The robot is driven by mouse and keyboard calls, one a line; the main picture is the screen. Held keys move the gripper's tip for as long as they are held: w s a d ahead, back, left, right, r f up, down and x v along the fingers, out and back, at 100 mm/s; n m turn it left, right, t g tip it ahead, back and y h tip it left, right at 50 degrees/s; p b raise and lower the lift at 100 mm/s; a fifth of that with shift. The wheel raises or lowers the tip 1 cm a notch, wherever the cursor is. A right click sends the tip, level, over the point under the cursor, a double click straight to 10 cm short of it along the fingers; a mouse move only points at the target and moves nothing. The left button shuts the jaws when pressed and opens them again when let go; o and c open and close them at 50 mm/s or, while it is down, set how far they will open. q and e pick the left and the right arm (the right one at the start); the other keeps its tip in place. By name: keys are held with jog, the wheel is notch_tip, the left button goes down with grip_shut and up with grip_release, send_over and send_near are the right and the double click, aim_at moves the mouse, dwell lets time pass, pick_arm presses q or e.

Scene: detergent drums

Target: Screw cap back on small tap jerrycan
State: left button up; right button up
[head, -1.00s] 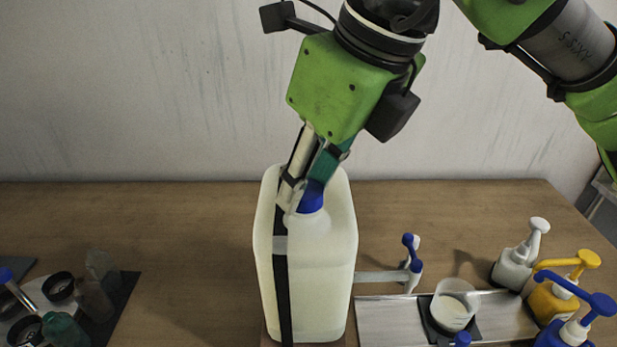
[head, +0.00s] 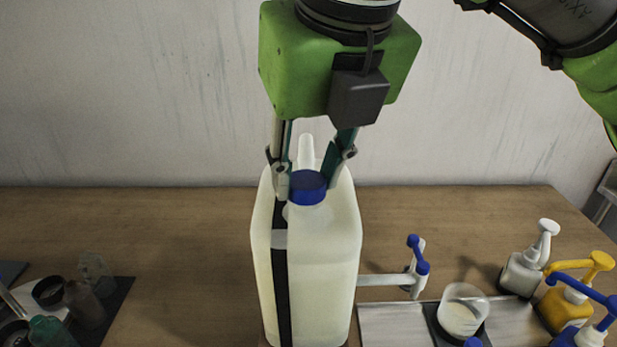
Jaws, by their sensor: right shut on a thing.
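The jerrycan (head: 318,265) is a tall, whitish translucent container with a dark strip down its front, upright on the wooden table. Its white tap (head: 405,281) with a blue handle sticks out low on the right. The blue cap (head: 308,188) sits at the neck on top of the jerrycan; whether its thread is engaged cannot be seen. My right gripper (head: 309,184) comes down from above, shut on the cap with one finger on each side. My left gripper is not in view.
A metal tray (head: 385,325) with a clear beaker (head: 462,309) stands below the tap. White (head: 526,262), yellow (head: 567,300) and blue-topped (head: 585,330) pump bottles stand at right. Small bottles (head: 84,304) sit on a dark mat at left. Table between mat and jerrycan is clear.

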jog(key=shift+f, duration=0.1)
dwell(0.3)
jog(key=shift+f+m+h+b, duration=0.1)
jog(key=shift+m+h+b, duration=0.2)
jog(key=shift+m+b, duration=0.35)
jog(key=shift+a+m+h+b, duration=0.15)
jog(key=shift+m+h+b, duration=0.2)
jog(key=shift+m, duration=0.7)
jog(key=shift+m+h+b, duration=0.3)
jog(key=shift+m+h, duration=0.25)
jog(key=shift+m, duration=0.75)
